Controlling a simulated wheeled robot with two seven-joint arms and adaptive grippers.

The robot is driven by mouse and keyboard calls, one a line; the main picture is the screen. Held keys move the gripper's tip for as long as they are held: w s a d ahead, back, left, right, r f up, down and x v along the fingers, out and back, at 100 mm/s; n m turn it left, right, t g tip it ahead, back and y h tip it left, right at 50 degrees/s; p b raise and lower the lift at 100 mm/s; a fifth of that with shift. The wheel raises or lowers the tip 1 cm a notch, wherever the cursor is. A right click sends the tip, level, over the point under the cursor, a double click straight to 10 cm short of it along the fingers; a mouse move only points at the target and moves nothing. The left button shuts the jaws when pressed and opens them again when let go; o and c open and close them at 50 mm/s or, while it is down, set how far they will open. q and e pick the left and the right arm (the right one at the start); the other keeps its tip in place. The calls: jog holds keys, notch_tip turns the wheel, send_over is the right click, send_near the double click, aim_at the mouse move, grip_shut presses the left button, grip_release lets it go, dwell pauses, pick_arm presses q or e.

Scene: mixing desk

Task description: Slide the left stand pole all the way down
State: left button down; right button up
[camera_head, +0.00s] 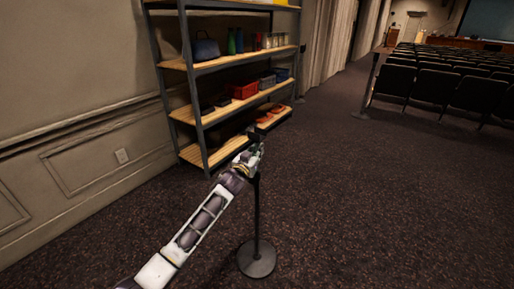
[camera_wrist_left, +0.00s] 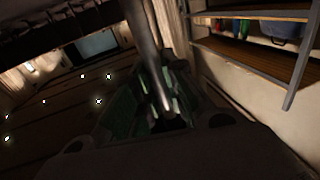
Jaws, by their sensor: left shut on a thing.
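A dark stand with a round flat base (camera_head: 257,262) stands upright on the carpet in the head view, near the middle. Its thin pole (camera_head: 257,215) rises from the base to my left gripper (camera_head: 256,152). My left gripper is shut on the upper part of the pole, and its fingers hide that stretch. In the left wrist view the grey pole (camera_wrist_left: 148,50) runs down between the greenish fingers of the gripper (camera_wrist_left: 155,100). The far end of the pole is hidden there. My right gripper is in neither view.
A shelf rack (camera_head: 203,118) with bags, bottles and baskets stands against the wall (camera_head: 75,120) behind the stand. A second dark pole (camera_head: 371,85) stands near rows of seats (camera_head: 440,85) at the right. The carpet (camera_head: 390,200) right of the stand is clear.

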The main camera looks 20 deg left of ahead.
pick_arm(q)
jog(key=shift+f+b, duration=0.75)
jog(key=shift+f, duration=2.05)
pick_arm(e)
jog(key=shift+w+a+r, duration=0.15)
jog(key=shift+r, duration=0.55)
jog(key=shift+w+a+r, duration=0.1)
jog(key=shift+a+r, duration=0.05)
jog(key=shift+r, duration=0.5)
pick_arm(q)
jog(key=c, duration=1.5)
grip_release()
jog(key=shift+o, duration=0.2)
jog(key=shift+r, duration=0.15)
jog(key=shift+r, duration=0.1)
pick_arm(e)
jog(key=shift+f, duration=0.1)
pick_arm(q)
jog(key=shift+s, duration=0.15)
jog(key=s+a, duration=0.1)
jog(key=s, duration=1)
jog(key=shift+s+a, duration=0.3)
jog(key=shift+a, duration=0.1)
